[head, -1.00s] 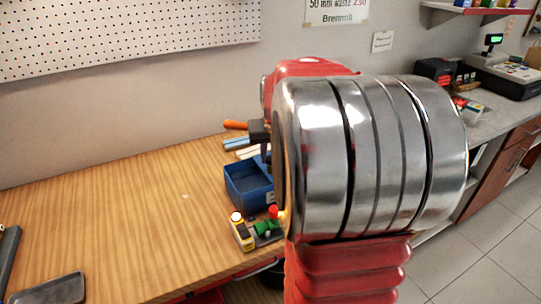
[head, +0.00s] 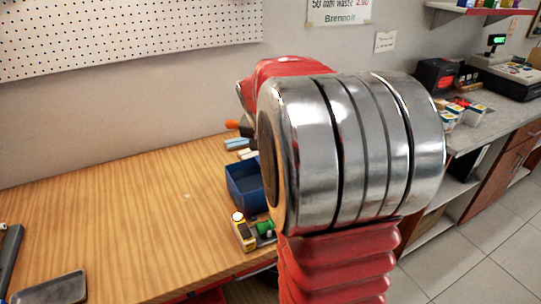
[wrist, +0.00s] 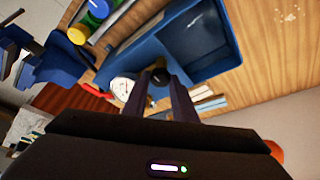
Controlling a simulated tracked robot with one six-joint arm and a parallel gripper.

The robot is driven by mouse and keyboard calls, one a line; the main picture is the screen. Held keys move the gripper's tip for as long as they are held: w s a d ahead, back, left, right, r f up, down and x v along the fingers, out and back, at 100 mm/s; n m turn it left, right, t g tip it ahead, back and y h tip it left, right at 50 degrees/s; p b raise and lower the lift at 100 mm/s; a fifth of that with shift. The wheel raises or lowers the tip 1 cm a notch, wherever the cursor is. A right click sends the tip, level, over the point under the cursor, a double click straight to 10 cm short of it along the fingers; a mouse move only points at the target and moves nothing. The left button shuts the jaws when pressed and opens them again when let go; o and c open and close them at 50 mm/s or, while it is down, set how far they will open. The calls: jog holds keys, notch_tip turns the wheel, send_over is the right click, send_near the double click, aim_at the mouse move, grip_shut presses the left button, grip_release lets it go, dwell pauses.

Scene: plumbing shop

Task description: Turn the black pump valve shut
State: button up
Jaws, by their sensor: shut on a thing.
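In the wrist view my gripper (wrist: 160,78) reaches up the picture with its two dark fingers close together. A small dark knob, which I take for the black pump valve (wrist: 158,75), sits between the fingertips. Its lower part is hidden by the fingers, and its turn angle cannot be told. A white round dial (wrist: 122,88) is just left of the fingertips. In the head view my arm hides the gripper and the valve.
A blue bin (head: 235,197) stands on the wooden bench (head: 130,215), close beyond the fingertips in the wrist view (wrist: 222,67). The bench's left middle is clear.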

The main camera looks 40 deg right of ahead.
jog(key=shift+a, duration=0.2)
jog(key=o, duration=1)
jog(key=shift+d, duration=0.1)
jog(key=shift+o, duration=0.2)
jog(key=shift+r, duration=0.1)
jog(key=v, duration=1.3)
jog(key=shift+r, duration=0.2)
